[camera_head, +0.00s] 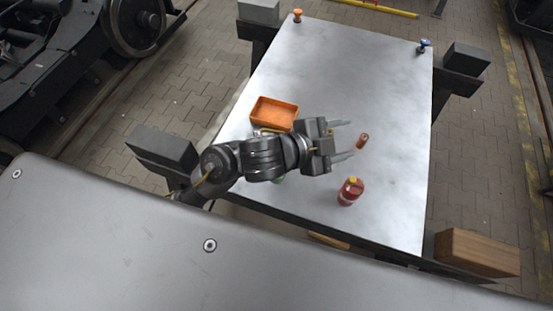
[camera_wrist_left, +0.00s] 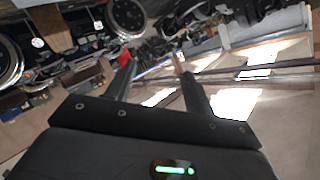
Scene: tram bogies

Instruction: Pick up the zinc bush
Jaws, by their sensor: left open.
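I cannot make out a plainly zinc-grey bush. A small reddish-brown cylinder (camera_head: 362,140) is on the metal table, just beyond my left fingertips; whether it is the bush I cannot tell. My left gripper (camera_head: 347,139) is open and empty, its two fingers pointing right, one on each side of the line to that cylinder. In the left wrist view the open fingers (camera_wrist_left: 158,75) show, with a small brownish shape (camera_wrist_left: 178,64) between their tips, too blurred to be sure of. My right gripper is not in view.
The metal table (camera_head: 340,65) is clear at the back. An orange tray (camera_head: 273,113) lies left of the gripper. A red bottle (camera_head: 350,192) with a yellow top is near the front. An orange knob (camera_head: 297,15) and a blue one (camera_head: 424,46) are at the far corners. My arm partly hides something green.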

